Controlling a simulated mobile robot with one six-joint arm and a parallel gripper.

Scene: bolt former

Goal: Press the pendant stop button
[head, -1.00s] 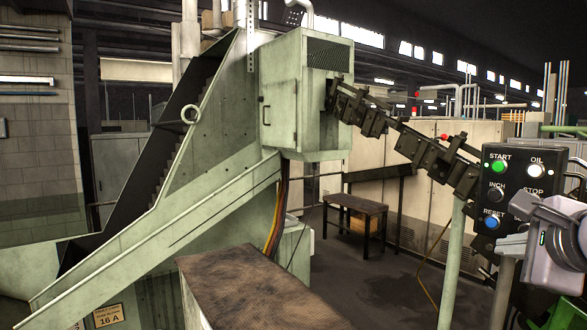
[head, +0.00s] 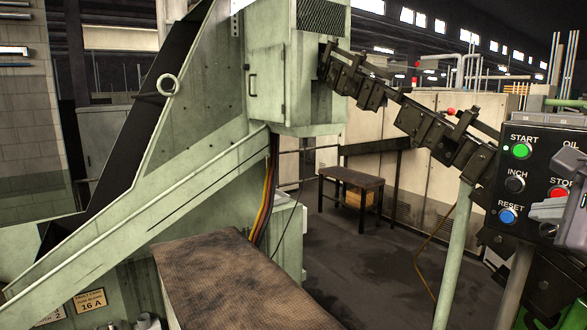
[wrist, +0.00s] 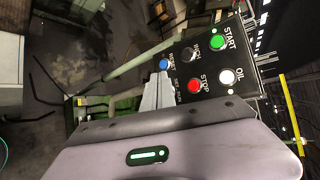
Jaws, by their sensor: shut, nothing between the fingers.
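The pendant (head: 535,170) is a black panel at the right of the head view. Its red STOP button (head: 558,191) shows at the right, partly covered by my arm. In the wrist view the STOP button (wrist: 195,86) is fully visible below the green START button and left of the white OIL button. My gripper (head: 537,211) is shut and empty, its tips just below the STOP button in the head view. In the wrist view the gripper's pale fingers (wrist: 158,92) point up to the left of the red button. I cannot tell the gap to the panel.
The pendant also has green START (head: 520,151), black INCH (head: 515,184) and blue RESET (head: 507,216) buttons close by. A pale green post (head: 455,255) stands left of it.

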